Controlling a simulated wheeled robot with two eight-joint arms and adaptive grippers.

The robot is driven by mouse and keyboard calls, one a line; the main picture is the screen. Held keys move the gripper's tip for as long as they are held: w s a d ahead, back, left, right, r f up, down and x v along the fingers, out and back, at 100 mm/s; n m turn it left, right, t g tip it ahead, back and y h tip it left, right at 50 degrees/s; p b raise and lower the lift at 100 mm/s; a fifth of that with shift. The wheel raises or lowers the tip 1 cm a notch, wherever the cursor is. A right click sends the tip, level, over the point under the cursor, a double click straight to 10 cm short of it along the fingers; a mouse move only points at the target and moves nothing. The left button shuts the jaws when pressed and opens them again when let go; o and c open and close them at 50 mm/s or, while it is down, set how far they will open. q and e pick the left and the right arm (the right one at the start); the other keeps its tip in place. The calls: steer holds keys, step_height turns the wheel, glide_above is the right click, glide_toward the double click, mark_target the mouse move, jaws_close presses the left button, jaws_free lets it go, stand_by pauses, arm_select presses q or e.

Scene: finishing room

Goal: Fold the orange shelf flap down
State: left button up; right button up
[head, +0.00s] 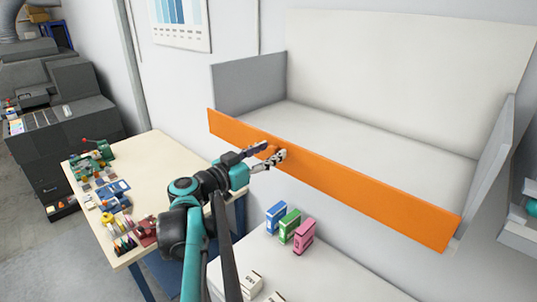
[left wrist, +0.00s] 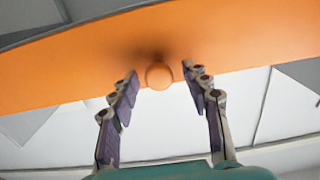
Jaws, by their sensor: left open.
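The orange shelf flap (head: 350,188) stands raised along the front edge of the white wall shelf (head: 375,133). A small round orange knob (left wrist: 159,76) sticks out from its face, left of the middle in the head view. My left gripper (head: 269,153) is at the flap's front side, by this knob. In the left wrist view its fingers (left wrist: 161,84) are open, one on each side of the knob, with gaps between them and it. Nothing is held. My right gripper is not in view.
Below the shelf, blue, green and pink boxes (head: 289,226) and small white boxes (head: 251,284) stand on a white surface (head: 340,270). A wooden table (head: 160,170) with tools and small items is at left. The shelf looks empty.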

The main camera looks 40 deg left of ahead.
arm_select(q)
steer(key=shift+s, duration=0.1)
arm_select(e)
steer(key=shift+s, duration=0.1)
arm_select(q)
jaws_close()
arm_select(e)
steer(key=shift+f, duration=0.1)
